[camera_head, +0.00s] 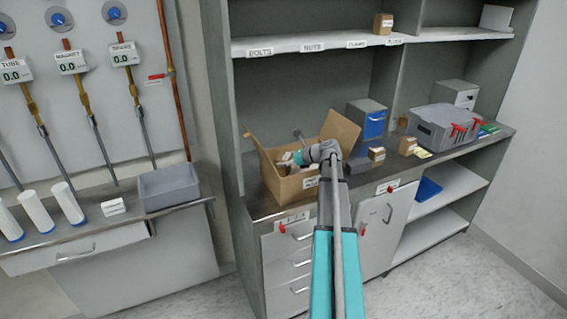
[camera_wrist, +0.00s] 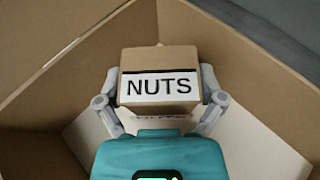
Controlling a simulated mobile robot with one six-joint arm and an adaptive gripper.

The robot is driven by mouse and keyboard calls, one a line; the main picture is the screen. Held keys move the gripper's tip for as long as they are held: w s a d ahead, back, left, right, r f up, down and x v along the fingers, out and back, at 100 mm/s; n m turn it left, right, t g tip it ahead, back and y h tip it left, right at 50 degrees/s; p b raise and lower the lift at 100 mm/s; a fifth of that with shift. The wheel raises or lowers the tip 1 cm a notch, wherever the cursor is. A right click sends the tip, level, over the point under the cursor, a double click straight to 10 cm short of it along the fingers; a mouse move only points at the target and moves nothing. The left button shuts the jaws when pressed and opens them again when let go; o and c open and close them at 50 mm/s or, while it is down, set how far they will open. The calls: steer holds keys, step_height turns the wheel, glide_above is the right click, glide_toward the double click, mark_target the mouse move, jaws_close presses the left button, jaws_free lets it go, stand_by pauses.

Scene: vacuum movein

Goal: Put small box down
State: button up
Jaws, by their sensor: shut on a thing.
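A small brown box (camera_wrist: 158,72) with a white label reading "NUTS" is held between the two fingers of my gripper (camera_wrist: 158,100) in the wrist view. The large open cardboard box (camera_head: 296,188) stands on the counter in the head view, with its flaps up. My gripper (camera_head: 300,158) is at the opening of this box. In the wrist view, cardboard walls (camera_wrist: 45,65) surround the small box. A pale surface with partly hidden lettering shows just below it. The underside of the small box is hidden, so I cannot tell whether it touches anything.
A shelf (camera_head: 285,46) above the counter has labels including "BOLTS" and "NUTS", with a small box (camera_head: 382,24) on it. Right of the cardboard box are small boxes (camera_head: 376,154), a blue-fronted bin (camera_head: 372,122) and a grey case (camera_head: 440,127). A grey tray (camera_head: 168,186) sits left.

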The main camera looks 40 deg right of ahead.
steer(key=shift+f, duration=0.2)
steer(key=o, duration=1)
steer(key=shift+r, duration=0.15)
steer(key=shift+r, duration=0.15)
steer(key=p+v, duration=0.4)
steer(key=v, duration=0.8)
